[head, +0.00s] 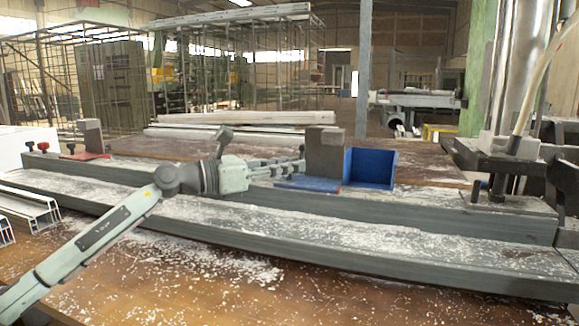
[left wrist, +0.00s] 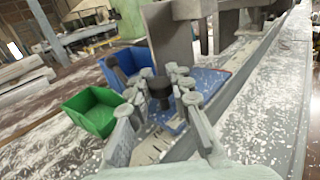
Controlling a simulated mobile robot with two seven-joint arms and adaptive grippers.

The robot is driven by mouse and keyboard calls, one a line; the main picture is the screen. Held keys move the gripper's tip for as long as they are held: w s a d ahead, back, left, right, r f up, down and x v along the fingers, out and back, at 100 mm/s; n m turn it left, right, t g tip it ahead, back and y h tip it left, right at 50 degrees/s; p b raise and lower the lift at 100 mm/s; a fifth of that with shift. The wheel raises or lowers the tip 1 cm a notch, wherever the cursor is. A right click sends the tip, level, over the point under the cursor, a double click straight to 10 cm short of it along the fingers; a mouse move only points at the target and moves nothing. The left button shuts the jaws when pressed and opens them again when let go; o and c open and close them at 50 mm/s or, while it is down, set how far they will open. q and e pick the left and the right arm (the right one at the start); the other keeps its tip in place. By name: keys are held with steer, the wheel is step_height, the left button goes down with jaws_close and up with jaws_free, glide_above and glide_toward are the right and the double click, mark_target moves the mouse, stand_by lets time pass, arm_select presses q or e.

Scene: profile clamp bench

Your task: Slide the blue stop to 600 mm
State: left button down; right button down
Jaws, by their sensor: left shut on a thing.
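The blue stop (head: 308,184) is a flat blue plate with an upright grey block (head: 325,155), on the grey rail right of the middle in the head view. In the left wrist view the blue plate (left wrist: 207,80) lies beneath a black knob (left wrist: 160,90). My left gripper (head: 298,167) reaches in from the left beside the grey block. In the left wrist view its fingers (left wrist: 163,100) stand on both sides of the black knob and are shut on it. No millimetre marks can be read. My right gripper is not in view.
A red stop (head: 85,156) with a grey block sits at the rail's left end. A blue bin (head: 372,168) stands behind the blue stop; a green bin (left wrist: 95,110) shows in the left wrist view. A dark clamp (head: 495,160) is at right. Pale shavings cover the rail.

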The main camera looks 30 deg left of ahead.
arm_select(q)
steer(key=c, duration=1.4)
jaws_free()
steer(key=shift+o, duration=0.2)
steer(key=v, duration=1.2)
steer(key=shift+f, duration=0.1)
